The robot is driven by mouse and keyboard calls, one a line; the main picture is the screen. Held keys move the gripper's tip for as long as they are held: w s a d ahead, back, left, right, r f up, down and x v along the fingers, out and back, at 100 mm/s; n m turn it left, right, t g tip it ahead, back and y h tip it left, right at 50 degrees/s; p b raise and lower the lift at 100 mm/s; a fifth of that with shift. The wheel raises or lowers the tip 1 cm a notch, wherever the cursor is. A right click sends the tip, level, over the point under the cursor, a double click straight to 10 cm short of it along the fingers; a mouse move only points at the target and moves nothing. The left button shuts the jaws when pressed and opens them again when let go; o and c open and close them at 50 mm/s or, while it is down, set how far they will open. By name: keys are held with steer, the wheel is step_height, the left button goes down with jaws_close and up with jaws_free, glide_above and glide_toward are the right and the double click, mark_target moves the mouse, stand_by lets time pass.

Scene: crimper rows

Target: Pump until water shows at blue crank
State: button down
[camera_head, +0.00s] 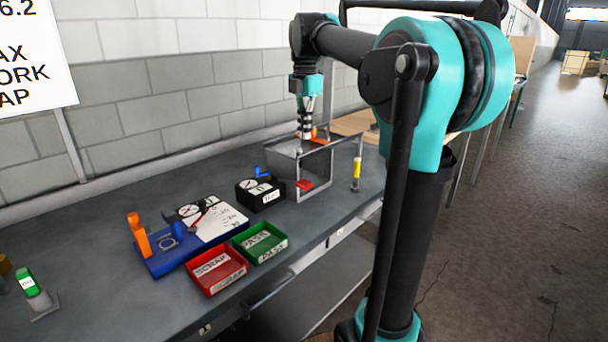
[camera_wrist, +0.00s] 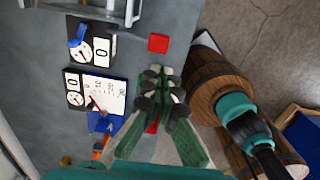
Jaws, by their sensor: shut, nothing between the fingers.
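A small blue crank (camera_head: 262,173) sits on a black box (camera_head: 259,194) with a round dial and a white label. The crank also shows in the wrist view (camera_wrist: 77,37), beside the dial. I see no water at it. My gripper (camera_head: 306,134) points down at the grey metal frame (camera_head: 330,165); it is shut and empty. In the wrist view, its fingertips (camera_wrist: 158,82) are close together, apart from the crank. An orange part (camera_head: 320,138) shows beside the gripper; contact is unclear. An orange upright lever (camera_head: 138,236) stands on a blue base (camera_head: 172,258). Which part pumps is unclear.
A red SCRAP tray (camera_head: 243,284) and a green PASS tray (camera_head: 283,250) lie at the bench's front edge. A white card (camera_head: 228,218) lies behind them. A yellow-banded post (camera_head: 356,172) stands right of the frame. Wooden barrels (camera_wrist: 215,85) show right in the wrist view.

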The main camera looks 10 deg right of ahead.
mark_target(305, 183)
step_height(305, 183, down, 14)
steer(key=shift+f, duration=0.1)
stand_by(0.5)
stand_by(0.4)
